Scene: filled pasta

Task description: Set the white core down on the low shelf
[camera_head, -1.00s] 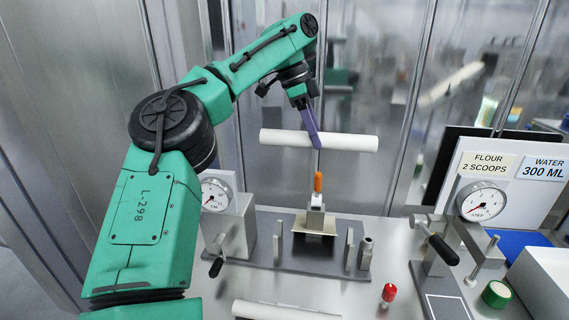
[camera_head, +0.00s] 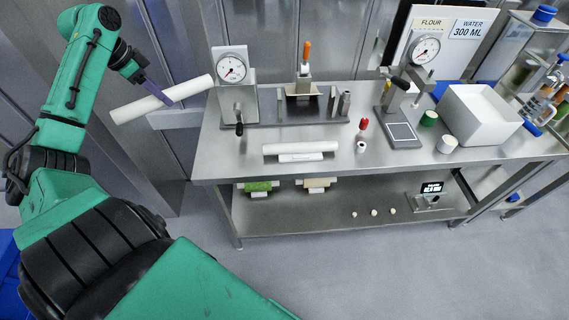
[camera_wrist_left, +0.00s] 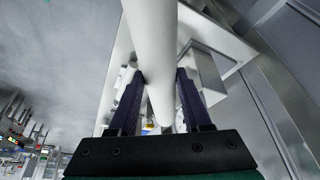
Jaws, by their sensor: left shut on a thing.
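The white core (camera_head: 132,110) is a long white cylinder at the upper left of the head view, tilted with its right end higher. My left gripper (camera_head: 160,96) is shut on it near its middle, left of the steel table. In the wrist view the core (camera_wrist_left: 153,40) runs between the two dark fingers of the left gripper (camera_wrist_left: 158,85). A pale grey ledge (camera_head: 180,118) shows just behind and below the core; I cannot tell whether they touch. The low shelf (camera_head: 325,218) under the table top is empty over much of its front. My right gripper is out of view.
On the table top (camera_head: 225,165) lie another white roll (camera_head: 300,148), a dial gauge (camera_head: 232,70), a red-topped item (camera_head: 362,125) and a white bin (camera_head: 480,115). The low shelf holds a green block (camera_head: 258,186), several small pale pieces and a dark display (camera_head: 431,188).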

